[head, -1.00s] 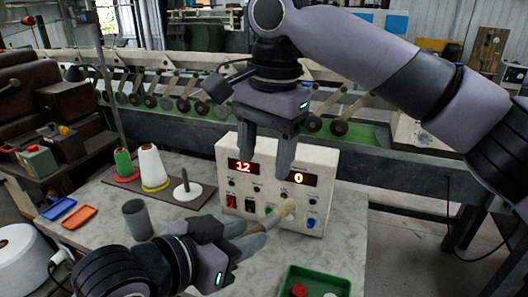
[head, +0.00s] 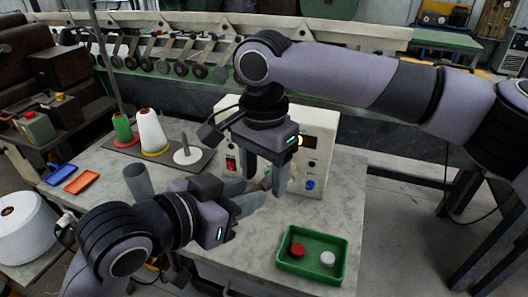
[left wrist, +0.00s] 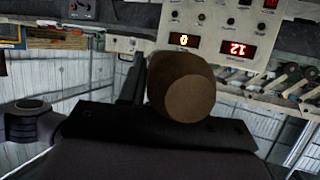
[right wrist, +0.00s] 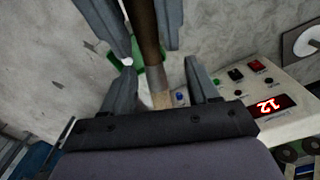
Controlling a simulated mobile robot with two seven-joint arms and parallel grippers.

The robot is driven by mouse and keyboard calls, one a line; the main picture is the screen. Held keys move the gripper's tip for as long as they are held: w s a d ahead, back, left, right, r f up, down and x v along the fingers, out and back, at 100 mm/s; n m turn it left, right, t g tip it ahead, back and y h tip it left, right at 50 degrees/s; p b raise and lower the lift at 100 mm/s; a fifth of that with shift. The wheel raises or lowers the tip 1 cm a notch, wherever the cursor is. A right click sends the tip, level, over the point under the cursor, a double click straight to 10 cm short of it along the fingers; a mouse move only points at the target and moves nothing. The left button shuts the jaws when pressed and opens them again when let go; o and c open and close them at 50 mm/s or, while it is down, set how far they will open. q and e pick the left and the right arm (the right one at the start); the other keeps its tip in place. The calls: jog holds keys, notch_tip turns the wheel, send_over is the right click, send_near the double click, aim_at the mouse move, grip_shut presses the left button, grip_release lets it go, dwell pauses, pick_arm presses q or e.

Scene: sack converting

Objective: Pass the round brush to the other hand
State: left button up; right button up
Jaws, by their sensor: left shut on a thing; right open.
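The round brush has a brown handle (right wrist: 145,28), a grey metal ferrule (right wrist: 157,76) and pale bristles (right wrist: 163,99). My left gripper (head: 256,192) is shut on the handle and holds it above the table in front of the control box. The handle's brown butt end (left wrist: 185,86) fills the middle of the left wrist view. My right gripper (head: 266,181) points down, open, at the brush's bristle end. In the right wrist view its fingers (right wrist: 158,82) stand on either side of the ferrule and bristles, with gaps showing. The fingers hide most of the brush in the head view.
The control box (head: 310,130) with lit displays stands close behind the grippers. A green tray (head: 312,272) with a red and a white piece is at front right. A grey cup (head: 138,182), thread cones (head: 151,131) and a spindle plate (head: 187,152) are to the left.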

jog(key=shift+f, duration=0.3)
jog(key=c, duration=1.1)
pick_arm(q)
jog(key=o, duration=1.1)
jog(key=shift+o, duration=0.2)
